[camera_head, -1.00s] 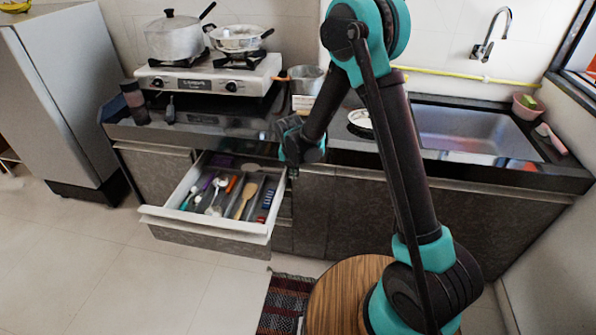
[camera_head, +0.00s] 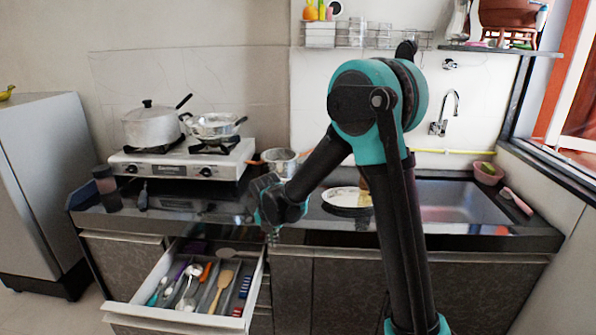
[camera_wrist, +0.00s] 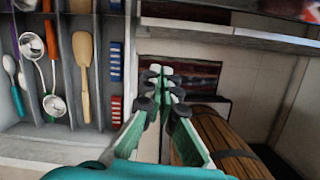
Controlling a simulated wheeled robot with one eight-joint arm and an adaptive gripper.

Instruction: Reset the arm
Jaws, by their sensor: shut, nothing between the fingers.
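My gripper (camera_head: 272,236) hangs at the counter's front edge in the head view, just right of the open drawer (camera_head: 117,311). My arm bends up and over to the right from it. In the wrist view my gripper (camera_wrist: 160,72) has its fingertips together with nothing between them. It points down past the drawer's right side, over the floor. The drawer holds several utensils, among them a wooden spatula (camera_head: 222,288), which also shows in the wrist view (camera_wrist: 84,62).
A stove (camera_head: 180,163) with a pot (camera_head: 152,128) and a pan (camera_head: 214,127) stands on the counter at left. A shelf with a clay waterpot (camera_head: 508,14) is at top right. A fridge (camera_head: 45,180) stands far left.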

